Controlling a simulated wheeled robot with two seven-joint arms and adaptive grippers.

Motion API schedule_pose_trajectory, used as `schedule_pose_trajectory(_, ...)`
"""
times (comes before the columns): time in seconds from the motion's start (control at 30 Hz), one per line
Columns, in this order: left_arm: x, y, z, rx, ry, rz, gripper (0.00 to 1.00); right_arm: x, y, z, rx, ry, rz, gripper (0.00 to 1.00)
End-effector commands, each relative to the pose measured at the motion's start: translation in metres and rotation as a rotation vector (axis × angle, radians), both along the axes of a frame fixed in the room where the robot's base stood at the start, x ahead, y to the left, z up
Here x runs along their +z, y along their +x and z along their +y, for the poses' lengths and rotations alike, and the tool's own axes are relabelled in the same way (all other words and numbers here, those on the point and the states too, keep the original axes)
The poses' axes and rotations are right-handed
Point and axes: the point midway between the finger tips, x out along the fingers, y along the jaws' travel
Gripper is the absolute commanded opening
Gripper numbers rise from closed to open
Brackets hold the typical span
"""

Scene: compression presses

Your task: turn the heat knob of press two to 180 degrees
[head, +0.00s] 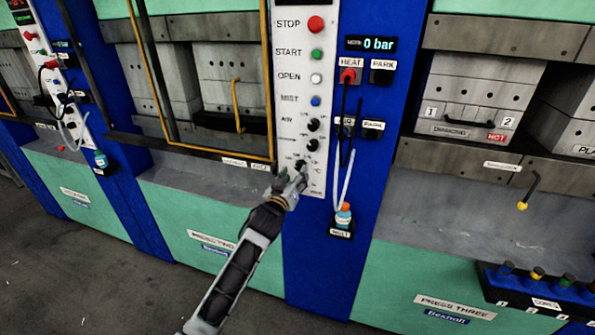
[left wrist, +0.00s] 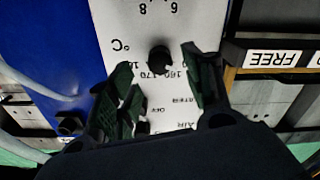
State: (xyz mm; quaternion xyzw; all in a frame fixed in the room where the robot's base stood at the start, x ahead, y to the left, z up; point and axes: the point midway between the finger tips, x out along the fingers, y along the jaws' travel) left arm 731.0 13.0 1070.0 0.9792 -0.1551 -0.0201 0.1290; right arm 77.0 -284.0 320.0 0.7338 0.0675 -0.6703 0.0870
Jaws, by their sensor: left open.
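The heat knob (left wrist: 160,57) is a small black knob on press two's white control panel (head: 301,60). In the left wrist view, which sees the panel upside down, dial marks 160 and 170 and a °C sign show beside it; its pointer is too dark to read. My left gripper (head: 289,177) is at the panel's lower end in the head view and hides part of the knob area. The left wrist view shows its fingers (left wrist: 158,78) open, one on each side of the knob, apparently not touching it. My right gripper is not in view.
Above the heat knob are more black knobs (head: 312,125) and the STOP button (head: 316,24). A red HEAT plug (head: 348,75) with hanging cables and a bottle (head: 343,216) are right of the panel. A yellow guard frame (head: 270,90) stands close on the left.

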Motion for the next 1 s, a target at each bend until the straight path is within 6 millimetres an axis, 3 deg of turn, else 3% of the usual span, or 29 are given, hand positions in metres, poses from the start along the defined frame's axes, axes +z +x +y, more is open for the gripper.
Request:
schedule_pose_trajectory(0.4,0.0,0.029,-0.009,0.0,-0.001,0.001,0.51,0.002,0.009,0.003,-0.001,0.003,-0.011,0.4)
schedule_pose_trajectory(0.9,0.0,0.035,-0.011,0.0,0.0,0.001,0.51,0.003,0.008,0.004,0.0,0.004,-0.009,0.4)
schedule_pose_trajectory(1.0,0.0,0.035,-0.011,0.0,0.0,0.001,0.4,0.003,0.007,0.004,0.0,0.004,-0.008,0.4)
